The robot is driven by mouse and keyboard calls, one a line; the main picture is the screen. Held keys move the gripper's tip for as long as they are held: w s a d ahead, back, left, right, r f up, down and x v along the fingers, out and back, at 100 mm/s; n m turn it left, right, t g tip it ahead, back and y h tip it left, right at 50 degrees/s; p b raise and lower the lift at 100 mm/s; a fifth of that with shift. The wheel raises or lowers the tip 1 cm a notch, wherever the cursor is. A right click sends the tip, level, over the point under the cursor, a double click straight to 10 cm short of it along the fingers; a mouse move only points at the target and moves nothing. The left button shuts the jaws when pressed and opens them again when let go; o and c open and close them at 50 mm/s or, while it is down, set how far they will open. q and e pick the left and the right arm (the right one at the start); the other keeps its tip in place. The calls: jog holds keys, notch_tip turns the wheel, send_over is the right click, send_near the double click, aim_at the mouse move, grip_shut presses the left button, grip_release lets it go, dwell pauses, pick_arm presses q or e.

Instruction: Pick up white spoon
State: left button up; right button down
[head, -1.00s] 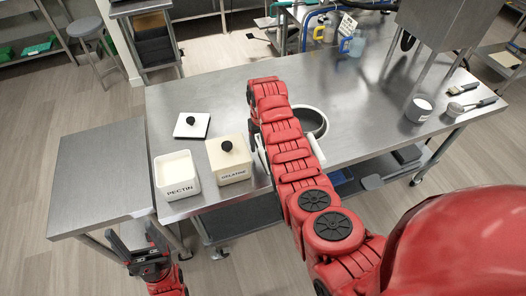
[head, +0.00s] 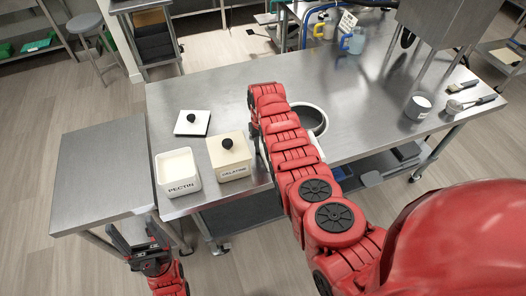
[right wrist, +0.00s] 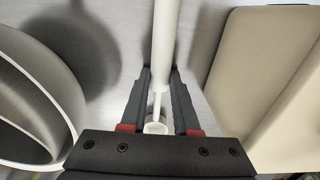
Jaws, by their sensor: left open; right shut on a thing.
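The white spoon (right wrist: 165,45) shows in the right wrist view as a long pale handle running from the top edge down between my right gripper's (right wrist: 160,82) fingers. The fingers are shut on it, and a small pale round part shows near the palm. In the head view my red right arm covers most of the spoon and the right gripper, between the gelatine box (head: 234,172) and the round pot (head: 322,112). My left gripper (head: 133,236) is open and empty, low at the left beside the side table.
The pectin tub (head: 180,187) stands open left of the lidded gelatine box, with a white lid (head: 192,123) behind it. A small labelled tub (head: 418,108) stands at the right of the steel table (head: 230,97). The side table (head: 95,170) is bare.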

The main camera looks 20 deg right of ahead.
aim_at(262, 147)
jog(key=shift+w+r, duration=0.1)
dwell(0.4)
notch_tip(262, 147, up, 7)
jog(key=b, duration=0.3)
jog(key=shift+r, duration=0.9)
jog(key=shift+r+p, duration=0.3)
jog(key=shift+r, duration=0.25)
jog(key=c, duration=1.2)
grip_release()
grip_shut()
